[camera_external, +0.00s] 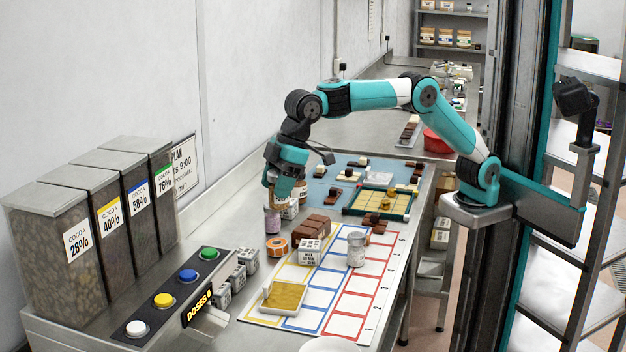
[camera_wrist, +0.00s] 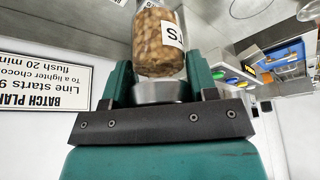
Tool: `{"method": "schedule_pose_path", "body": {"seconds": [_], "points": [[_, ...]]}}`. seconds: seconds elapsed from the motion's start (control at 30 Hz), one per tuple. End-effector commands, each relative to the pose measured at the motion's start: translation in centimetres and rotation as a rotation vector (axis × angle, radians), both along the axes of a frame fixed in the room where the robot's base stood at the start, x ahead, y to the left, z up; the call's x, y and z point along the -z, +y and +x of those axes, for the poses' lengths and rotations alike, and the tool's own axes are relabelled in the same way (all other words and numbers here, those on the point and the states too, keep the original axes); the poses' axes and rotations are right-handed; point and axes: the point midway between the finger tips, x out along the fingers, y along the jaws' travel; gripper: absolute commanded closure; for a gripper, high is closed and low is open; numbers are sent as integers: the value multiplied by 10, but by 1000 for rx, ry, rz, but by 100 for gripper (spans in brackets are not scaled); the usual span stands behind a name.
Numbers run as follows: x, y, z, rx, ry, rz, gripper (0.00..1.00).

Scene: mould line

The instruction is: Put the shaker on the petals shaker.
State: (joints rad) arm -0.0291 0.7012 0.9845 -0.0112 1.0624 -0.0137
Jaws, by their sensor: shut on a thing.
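My gripper (camera_external: 284,178) is low over the left side of the counter, near the wall. In the wrist view my gripper (camera_wrist: 160,88) is shut around the silver lid of a clear shaker (camera_wrist: 160,48) of brown nut-like pieces. Its white label ends in "TS". The shaker hangs below the fingers, roughly upright. A pinkish-purple shaker (camera_external: 272,219) with a grey lid stands just left of and below my gripper; its label is unreadable, so I cannot confirm it is the petals shaker. Whether the held shaker touches anything below is hidden.
A grey-white shaker (camera_external: 356,249) stands on the coloured grid sheet (camera_external: 345,326). Chocolate blocks (camera_external: 309,226), an orange tape roll (camera_external: 276,246) and white labelled cubes stand nearby. Cocoa bins (camera_external: 50,265) and a button panel (camera_external: 165,300) line the left. Moulds lie behind.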

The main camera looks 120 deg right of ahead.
Motion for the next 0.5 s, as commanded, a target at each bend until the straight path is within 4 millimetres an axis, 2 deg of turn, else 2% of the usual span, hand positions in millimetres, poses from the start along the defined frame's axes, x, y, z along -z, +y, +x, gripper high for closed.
{"method": "schedule_pose_path", "body": {"seconds": [0.03, 0.17, 0.3, 0.4, 0.5], "points": [[-12, -31, -2, 83, 2, 0, 77], [-24, -105, -12, 298, 1, 0, 77], [-36, -182, -35, 525, 1, -1, 77], [-43, -230, -56, 675, 0, 0, 77], [-50, -270, -78, 802, 1, -1, 77]]}}
